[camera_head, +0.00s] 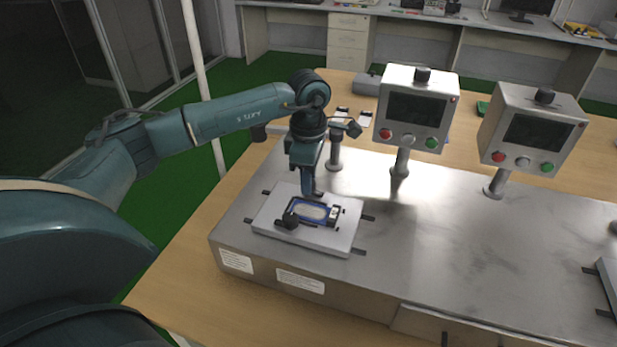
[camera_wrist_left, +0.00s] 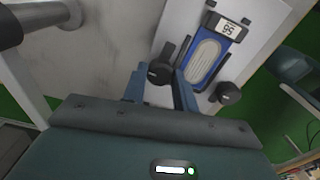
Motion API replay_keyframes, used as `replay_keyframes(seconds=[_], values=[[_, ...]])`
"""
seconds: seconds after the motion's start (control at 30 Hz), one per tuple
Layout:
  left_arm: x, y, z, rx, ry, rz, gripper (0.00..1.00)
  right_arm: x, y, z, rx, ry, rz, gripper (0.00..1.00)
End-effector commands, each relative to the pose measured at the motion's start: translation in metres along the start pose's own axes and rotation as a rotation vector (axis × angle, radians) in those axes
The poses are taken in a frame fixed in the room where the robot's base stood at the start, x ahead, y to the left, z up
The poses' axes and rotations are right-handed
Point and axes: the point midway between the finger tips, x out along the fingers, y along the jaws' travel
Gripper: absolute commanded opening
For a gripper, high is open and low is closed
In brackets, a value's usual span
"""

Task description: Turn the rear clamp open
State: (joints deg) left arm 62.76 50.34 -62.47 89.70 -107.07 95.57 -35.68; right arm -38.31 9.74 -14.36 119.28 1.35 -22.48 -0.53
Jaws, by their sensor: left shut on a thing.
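A blue device (camera_head: 334,213) with a small display lies on the white fixture plate (camera_head: 336,238); the device also shows in the wrist view (camera_wrist_left: 205,57), its display reading 95. My left gripper (camera_head: 311,191) reaches down at the plate's rear side. In the wrist view, my left gripper (camera_wrist_left: 160,85) has its fingers on both sides of the black rear clamp (camera_wrist_left: 160,71) and is shut on it. The gripper mostly hides this clamp in the head view. The black front clamp (camera_head: 290,220) stands at the device's near side, free of the gripper. My right gripper is not in view.
The plate sits on a metal bench top (camera_head: 440,240). A short post (camera_head: 335,152) stands close behind my left gripper. Two button boxes with screens (camera_head: 416,108) (camera_head: 531,132) stand to the right on posts. The metal top in front of them is mostly clear.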

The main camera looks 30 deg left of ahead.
Motion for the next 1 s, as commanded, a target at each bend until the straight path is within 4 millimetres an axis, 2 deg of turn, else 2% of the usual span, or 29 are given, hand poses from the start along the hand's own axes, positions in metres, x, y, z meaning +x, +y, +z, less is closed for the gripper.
replay_keyframes(seconds=[0.3, 0.77, 0.8, 1.0], values=[[-0.001, 0.0005, -0.0001, -0.09, 0.0, 0.002, 0.06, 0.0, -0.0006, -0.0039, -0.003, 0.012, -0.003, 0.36], [-0.0012, 0.0007, -0.0001, -0.103, -0.001, 0.002, 0.06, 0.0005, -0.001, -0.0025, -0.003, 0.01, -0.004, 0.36], [-0.0013, 0.0007, -0.0001, -0.102, -0.001, 0.002, 0.31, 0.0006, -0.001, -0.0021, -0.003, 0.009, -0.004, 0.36], [-0.0008, 0.0004, -0.0001, -0.101, 0.0, 0.002, 0.47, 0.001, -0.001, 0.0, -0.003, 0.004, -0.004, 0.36]])
